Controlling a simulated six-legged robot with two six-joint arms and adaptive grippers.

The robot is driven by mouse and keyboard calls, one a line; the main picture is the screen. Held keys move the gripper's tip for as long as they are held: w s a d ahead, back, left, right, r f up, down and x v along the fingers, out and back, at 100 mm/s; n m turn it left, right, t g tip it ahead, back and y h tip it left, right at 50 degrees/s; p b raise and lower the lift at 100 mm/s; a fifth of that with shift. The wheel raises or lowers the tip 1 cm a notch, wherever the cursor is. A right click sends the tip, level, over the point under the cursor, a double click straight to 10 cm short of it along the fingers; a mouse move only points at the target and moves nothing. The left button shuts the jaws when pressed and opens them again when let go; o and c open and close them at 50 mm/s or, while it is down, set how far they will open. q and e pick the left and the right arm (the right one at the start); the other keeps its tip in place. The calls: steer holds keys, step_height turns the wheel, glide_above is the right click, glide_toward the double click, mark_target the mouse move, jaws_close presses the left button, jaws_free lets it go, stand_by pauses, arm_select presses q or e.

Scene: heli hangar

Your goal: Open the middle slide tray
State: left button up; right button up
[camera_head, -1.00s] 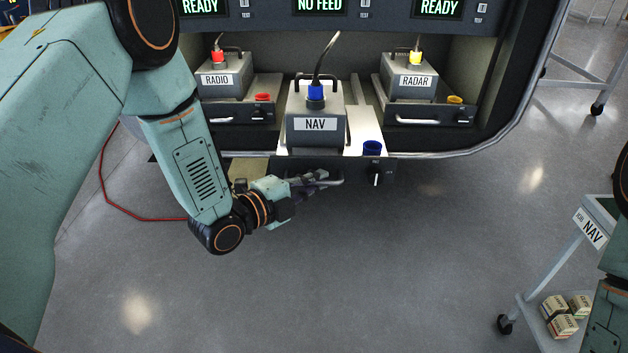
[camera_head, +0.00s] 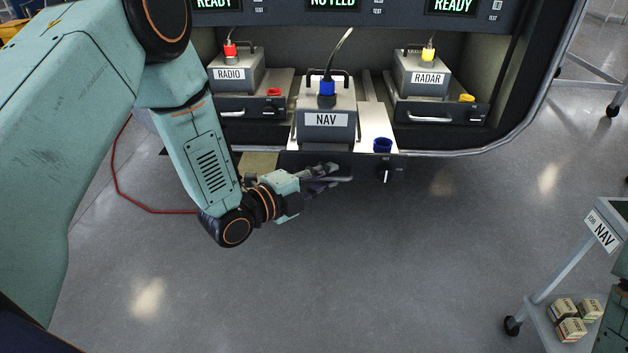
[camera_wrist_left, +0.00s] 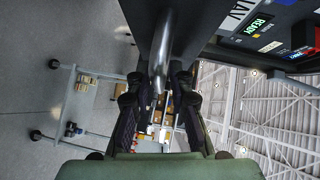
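The middle slide tray (camera_head: 371,128) sticks out of the console, further forward than the trays beside it. It carries a grey NAV box (camera_head: 327,104) with a blue plug and cable on top. A blue cap and a dark knob show at the tray's right front. My left gripper (camera_head: 328,180) is at the tray's front handle (camera_head: 343,179). In the left wrist view, the metal handle bar (camera_wrist_left: 163,48) runs between the two fingers of the left gripper (camera_wrist_left: 159,88). The fingers look spread around the bar. My right gripper is not in view.
The RADIO tray (camera_head: 235,110) and RADAR tray (camera_head: 430,116) sit further back on either side. A NAV-labelled cart (camera_head: 560,270) with small boxes stands at the lower right. A red cable lies on the floor at left. The floor in front is clear.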

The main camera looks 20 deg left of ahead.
arm_select(q)
steer(key=v, duration=1.1)
steer(key=shift+s, duration=0.3)
steer(key=shift+a+r, duration=0.1)
steer(key=shift+a, duration=0.05)
